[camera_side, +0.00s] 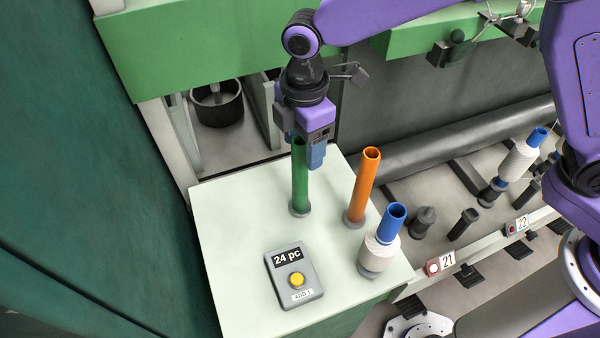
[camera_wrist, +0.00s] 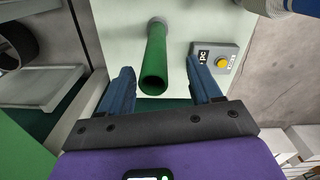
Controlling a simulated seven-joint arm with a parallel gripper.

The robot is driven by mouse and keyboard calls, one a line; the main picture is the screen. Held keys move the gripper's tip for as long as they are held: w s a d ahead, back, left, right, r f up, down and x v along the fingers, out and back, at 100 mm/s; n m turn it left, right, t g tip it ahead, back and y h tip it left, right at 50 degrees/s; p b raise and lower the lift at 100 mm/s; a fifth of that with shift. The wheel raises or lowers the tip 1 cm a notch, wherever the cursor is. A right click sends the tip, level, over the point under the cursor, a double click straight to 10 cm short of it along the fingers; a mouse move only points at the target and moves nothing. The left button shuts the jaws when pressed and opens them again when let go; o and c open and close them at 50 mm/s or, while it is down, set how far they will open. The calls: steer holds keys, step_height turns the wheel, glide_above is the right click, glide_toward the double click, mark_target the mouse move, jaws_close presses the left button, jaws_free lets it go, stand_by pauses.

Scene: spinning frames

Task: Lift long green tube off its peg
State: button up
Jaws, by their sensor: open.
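The long green tube (camera_side: 300,180) stands upright on its peg base at the back of the pale table top (camera_side: 235,240). In the wrist view the green tube (camera_wrist: 154,62) shows its open end toward me, between my two blue fingers. My gripper (camera_side: 312,152) is open at the tube's upper end, one finger on each side; the gripper also shows in the wrist view (camera_wrist: 165,88). Gaps show between the fingers and the tube in the wrist view. The peg inside the tube is hidden.
An orange tube (camera_side: 363,187) stands close to the right of the green one. A white yarn bobbin on a blue tube (camera_side: 382,245) is at the table's right edge. A grey box with a yellow button (camera_side: 295,278) lies in front. The table's left side is clear.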

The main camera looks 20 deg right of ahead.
mark_target(300, 157)
steer(key=shift+w+a+f, duration=0.1)
steer(key=shift+w+f, duration=0.1)
steer(key=shift+f, duration=1)
steer(key=shift+w+a+f, duration=0.1)
steer(key=shift+w+f, duration=0.05)
steer(key=shift+f, duration=1)
jaws_close()
